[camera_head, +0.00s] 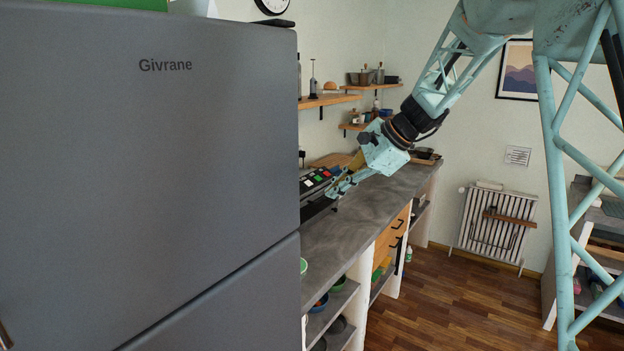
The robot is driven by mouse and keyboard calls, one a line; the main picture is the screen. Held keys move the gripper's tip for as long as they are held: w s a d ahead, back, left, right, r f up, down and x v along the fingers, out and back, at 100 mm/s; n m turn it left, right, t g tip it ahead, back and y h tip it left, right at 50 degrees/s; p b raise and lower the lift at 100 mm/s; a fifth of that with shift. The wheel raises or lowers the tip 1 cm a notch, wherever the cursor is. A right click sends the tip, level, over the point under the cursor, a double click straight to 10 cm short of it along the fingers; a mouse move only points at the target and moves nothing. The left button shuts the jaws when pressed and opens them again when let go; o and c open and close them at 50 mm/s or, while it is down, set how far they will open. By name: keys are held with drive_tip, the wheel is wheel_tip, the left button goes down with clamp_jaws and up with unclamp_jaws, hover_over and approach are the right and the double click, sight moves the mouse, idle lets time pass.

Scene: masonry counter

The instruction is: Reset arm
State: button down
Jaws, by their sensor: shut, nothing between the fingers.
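My arm reaches down from the upper right in pale blue. My gripper (338,187) is over the counter (376,205), close to a dark device (317,184) with red, green and white buttons. The gripper is shut with nothing seen in it. I cannot tell whether its fingertips touch the device. Part of the device is hidden behind the large grey fridge (150,180).
The fridge fills the left of the view and hides the near counter. Wall shelves (330,101) hang behind the counter. A radiator (497,224) stands at the back wall. Bowls (320,303) sit on lower shelves. The wooden floor (440,300) is clear.

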drive_tip(key=s+d+r+n+h+b, duration=0.1)
drive_tip(key=s+d+r+n, duration=0.15)
drive_tip(key=s, duration=0.85)
drive_tip(key=s+d+r+n+h, duration=0.1)
drive_tip(key=s+r+n, duration=0.15)
drive_tip(key=s, duration=0.75)
drive_tip(key=s+d+r+n+h+b, duration=0.1)
drive_tip(key=s+d+n, duration=0.15)
drive_tip(key=s, duration=0.85)
drive_tip(key=s+d+f+n+h, duration=0.2)
drive_tip(key=s+d+f+n, duration=0.1)
drive_tip(key=s, duration=1)
drive_tip(key=s+d+f+n+h+b, duration=0.1)
drive_tip(key=s+d+f+n+h, duration=0.1)
drive_tip(key=s, duration=1.2)
drive_tip(key=d+f+n, duration=0.1)
drive_tip(key=d+n, duration=0.1)
drive_tip(key=d, duration=0.1)
drive_tip(key=shift+s+d+f, duration=0.2)
drive_tip(key=shift+s+d, duration=0.05)
drive_tip(key=shift+s, duration=0.05)
drive_tip(key=shift+n, duration=0.25)
